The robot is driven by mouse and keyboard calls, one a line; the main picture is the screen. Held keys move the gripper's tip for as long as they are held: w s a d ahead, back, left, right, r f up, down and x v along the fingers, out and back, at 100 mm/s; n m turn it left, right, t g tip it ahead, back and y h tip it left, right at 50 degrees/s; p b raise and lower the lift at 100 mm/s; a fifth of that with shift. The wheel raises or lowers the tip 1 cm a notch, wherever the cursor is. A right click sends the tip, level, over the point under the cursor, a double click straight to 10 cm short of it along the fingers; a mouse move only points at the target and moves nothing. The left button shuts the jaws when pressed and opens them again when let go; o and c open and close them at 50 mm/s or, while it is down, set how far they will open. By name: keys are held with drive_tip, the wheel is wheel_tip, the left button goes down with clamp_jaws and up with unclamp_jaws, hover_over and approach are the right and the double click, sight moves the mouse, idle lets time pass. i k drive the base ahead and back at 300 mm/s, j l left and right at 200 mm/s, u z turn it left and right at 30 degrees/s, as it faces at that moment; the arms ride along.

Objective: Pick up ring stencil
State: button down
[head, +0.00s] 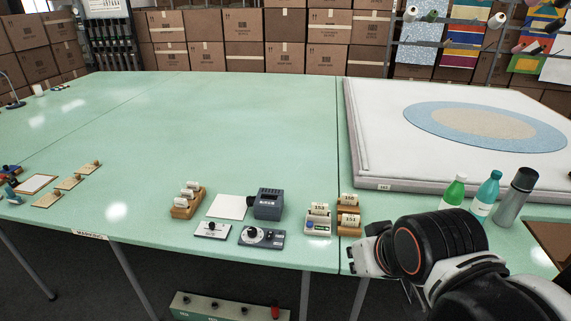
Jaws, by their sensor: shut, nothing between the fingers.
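No piece can be surely read as the ring stencil at this size. Several small tan plates with knobs (70,181) lie at the left end of the green table (200,120); their cut-outs are too small to make out. A dark grey plate with a pale round disc and black knob (262,237) lies near the front edge, beside a white plate with a black knob (212,230). My gripper (360,257) is at the front edge, right of these plates and apart from them. It is shut and empty, its fingers partly hidden by my wrist.
A grey device (268,203), a white sheet (228,206) and small racks of numbered tags (348,216) stand near the front. Bottles (484,195) stand by my arm. A white tufted panel (380,150) fills the right. The table's middle is clear.

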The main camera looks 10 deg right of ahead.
sight(49, 199)
drive_tip(key=i+j, duration=0.25)
drive_tip(key=j, duration=0.3)
drive_tip(key=i+j+u, duration=0.1)
drive_tip(key=i+j, duration=0.15)
drive_tip(key=j, duration=0.25)
drive_tip(key=i+j, duration=0.25)
drive_tip(key=j, duration=0.25)
drive_tip(key=i+j+u, duration=0.1)
drive_tip(key=i+j, duration=0.15)
drive_tip(key=j, duration=0.3)
drive_tip(key=i+j, duration=0.25)
drive_tip(key=j, duration=0.25)
drive_tip(key=i+j+u, duration=0.1)
drive_tip(key=i+j, duration=0.2)
drive_tip(key=j, duration=0.15)
drive_tip(key=i+j, duration=0.3)
drive_tip(key=j, duration=0.2)
drive_tip(key=i+j+u, duration=0.1)
drive_tip(key=i+j, duration=0.15)
drive_tip(key=j, duration=0.2)
